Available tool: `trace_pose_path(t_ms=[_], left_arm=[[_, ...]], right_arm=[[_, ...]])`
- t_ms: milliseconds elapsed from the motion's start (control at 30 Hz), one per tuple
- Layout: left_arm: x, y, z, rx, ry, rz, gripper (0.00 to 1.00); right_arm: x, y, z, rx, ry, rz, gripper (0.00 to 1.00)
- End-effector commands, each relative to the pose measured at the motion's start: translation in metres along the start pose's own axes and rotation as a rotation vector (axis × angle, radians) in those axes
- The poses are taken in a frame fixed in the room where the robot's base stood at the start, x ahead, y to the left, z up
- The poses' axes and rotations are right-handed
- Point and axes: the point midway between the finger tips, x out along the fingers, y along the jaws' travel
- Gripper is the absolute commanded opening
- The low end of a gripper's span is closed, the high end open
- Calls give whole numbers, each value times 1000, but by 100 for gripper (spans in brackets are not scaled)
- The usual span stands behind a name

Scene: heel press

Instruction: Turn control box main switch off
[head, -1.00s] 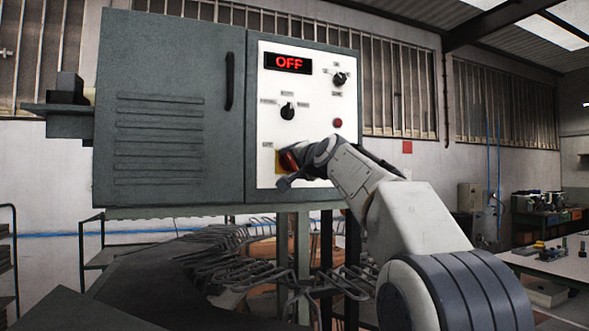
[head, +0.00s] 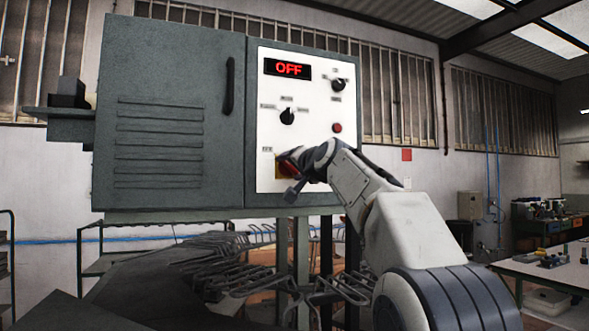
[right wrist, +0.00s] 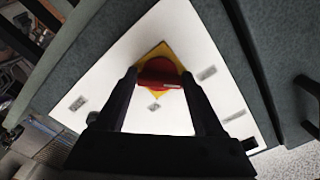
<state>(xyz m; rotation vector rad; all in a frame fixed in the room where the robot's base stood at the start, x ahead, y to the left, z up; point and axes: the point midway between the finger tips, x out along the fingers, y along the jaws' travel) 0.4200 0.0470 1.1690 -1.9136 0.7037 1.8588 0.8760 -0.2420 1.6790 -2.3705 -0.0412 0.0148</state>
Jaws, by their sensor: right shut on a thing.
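The control box (head: 180,110) is a grey-green cabinet with a white panel on its right side. Its display (head: 287,68) reads OFF in red. The main switch is a red knob on a yellow plate, low on the panel; in the head view the red knob (head: 287,168) is partly hidden by my right gripper (head: 291,163). In the right wrist view the red knob (right wrist: 160,73) sits between the two dark fingertips, and my right gripper (right wrist: 160,77) is shut on it. The yellow plate (right wrist: 155,50) appears turned as a diamond in that view. My left gripper is not in view.
The panel also carries a black selector knob (head: 287,116), a second black knob (head: 339,84) and a small red button (head: 337,128). A rack of bent metal bars (head: 250,275) stands below the box. A workbench (head: 550,265) is at the far right.

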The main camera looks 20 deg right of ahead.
Motion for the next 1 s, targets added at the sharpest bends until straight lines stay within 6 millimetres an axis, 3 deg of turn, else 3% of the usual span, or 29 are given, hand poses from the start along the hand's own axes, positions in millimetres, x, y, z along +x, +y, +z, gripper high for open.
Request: trace_pose_path(t_ms=[33, 67, 100, 133, 467, 733, 1000], left_arm=[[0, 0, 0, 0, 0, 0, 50], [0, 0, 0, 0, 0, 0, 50], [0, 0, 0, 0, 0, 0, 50], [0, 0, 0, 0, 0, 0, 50], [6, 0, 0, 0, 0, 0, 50], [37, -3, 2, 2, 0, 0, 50], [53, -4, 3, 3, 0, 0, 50]], right_arm=[[1, 2, 3, -3, -9, 4, 14], [1, 2, 3, -3, -9, 5, 78], [1, 2, 3, -2, -8, 4, 93], [1, 2, 3, -2, -8, 4, 100], [-6, 2, 2, -1, -1, 1, 100], [-56, 5, 4, -3, 0, 1, 100], [-97, 3, 3, -2, -3, 3, 100]])
